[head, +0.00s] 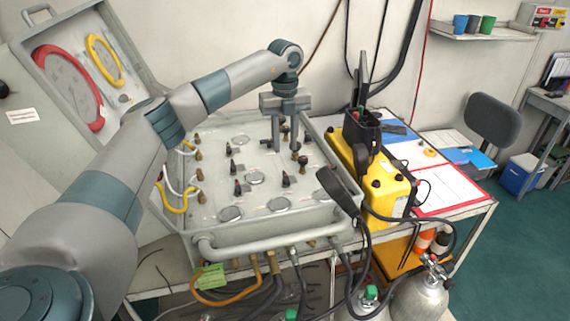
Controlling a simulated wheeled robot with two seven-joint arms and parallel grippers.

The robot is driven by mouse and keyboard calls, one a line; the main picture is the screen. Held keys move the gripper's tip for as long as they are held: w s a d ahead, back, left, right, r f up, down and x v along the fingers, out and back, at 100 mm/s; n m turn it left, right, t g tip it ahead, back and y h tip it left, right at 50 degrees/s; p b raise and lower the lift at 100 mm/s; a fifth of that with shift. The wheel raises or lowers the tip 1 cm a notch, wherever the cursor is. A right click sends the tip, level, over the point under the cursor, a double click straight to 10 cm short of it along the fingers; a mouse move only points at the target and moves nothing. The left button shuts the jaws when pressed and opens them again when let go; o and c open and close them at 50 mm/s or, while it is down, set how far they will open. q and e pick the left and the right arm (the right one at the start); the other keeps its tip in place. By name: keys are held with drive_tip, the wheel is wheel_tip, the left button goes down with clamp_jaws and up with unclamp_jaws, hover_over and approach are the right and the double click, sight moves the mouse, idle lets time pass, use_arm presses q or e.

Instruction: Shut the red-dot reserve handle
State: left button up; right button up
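The diver air panel (208,212) lies in an open grey case on the table, with several small dark handles on its face. Handles stand at the left (233,167), lower left (238,188) and lower middle (286,181). The dots on them are too small to tell which is the red-dot reserve handle. My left gripper (286,147) points down over the upper right part of the panel. Its fingers are apart, close to the handles and brass fittings there, and partly hide them. I cannot tell whether it touches one. My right gripper is out of view.
The raised case lid (78,62) holds red and yellow hose coils. A yellow unit (385,190) with a black top stands right of the panel, a black handset (338,190) at the panel's right edge. Hoses and gas cylinders (420,298) are below in front.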

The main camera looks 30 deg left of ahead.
sight(285, 174)
use_arm(q)
wheel_tip(285, 174, down, 8)
drive_tip(key=p, duration=0.3)
drive_tip(key=shift+f, duration=0.9)
clamp_jaws()
